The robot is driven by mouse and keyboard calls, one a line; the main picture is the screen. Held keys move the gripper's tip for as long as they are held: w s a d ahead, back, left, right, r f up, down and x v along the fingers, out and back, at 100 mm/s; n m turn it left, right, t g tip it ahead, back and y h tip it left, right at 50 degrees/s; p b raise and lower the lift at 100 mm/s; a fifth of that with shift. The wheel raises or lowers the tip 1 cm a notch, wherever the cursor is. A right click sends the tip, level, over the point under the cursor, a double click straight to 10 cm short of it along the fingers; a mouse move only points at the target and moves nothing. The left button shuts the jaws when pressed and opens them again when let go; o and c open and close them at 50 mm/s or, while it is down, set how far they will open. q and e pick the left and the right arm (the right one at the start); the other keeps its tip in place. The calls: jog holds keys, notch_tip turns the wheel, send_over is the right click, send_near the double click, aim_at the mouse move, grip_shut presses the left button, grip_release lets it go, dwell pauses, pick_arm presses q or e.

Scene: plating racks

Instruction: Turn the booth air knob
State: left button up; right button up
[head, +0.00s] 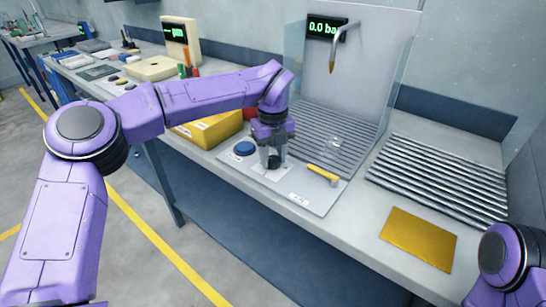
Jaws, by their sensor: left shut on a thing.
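The booth air knob (274,163) is a small dark knob on a pale plate at the front of the spray booth's grey base. My left gripper (272,158) points down over it and is shut on it; the fingers hide part of the knob. The booth display (325,28) reads "0.0 ba", with its end cut off or hidden behind the bent metal nozzle (336,50). My right arm shows only as a purple joint at the lower right corner; its gripper is not in view.
A blue round button (244,148) sits left of the knob, and a yellow-handled tool (323,173) lies to its right. A yellow box (207,128) stands behind my left forearm. A ribbed metal rack (440,180) and a gold plate (419,238) lie at the right.

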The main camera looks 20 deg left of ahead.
aim_at(273, 158)
pick_arm(q)
jog(key=shift+w+r, duration=0.1)
jog(key=shift+r, duration=0.1)
jog(key=o, duration=1)
jog(key=shift+o, duration=0.3)
jog(key=shift+f, duration=0.1)
notch_tip(273, 158, up, 11)
jog(key=shift+f, duration=0.2)
jog(key=shift+p, duration=0.3)
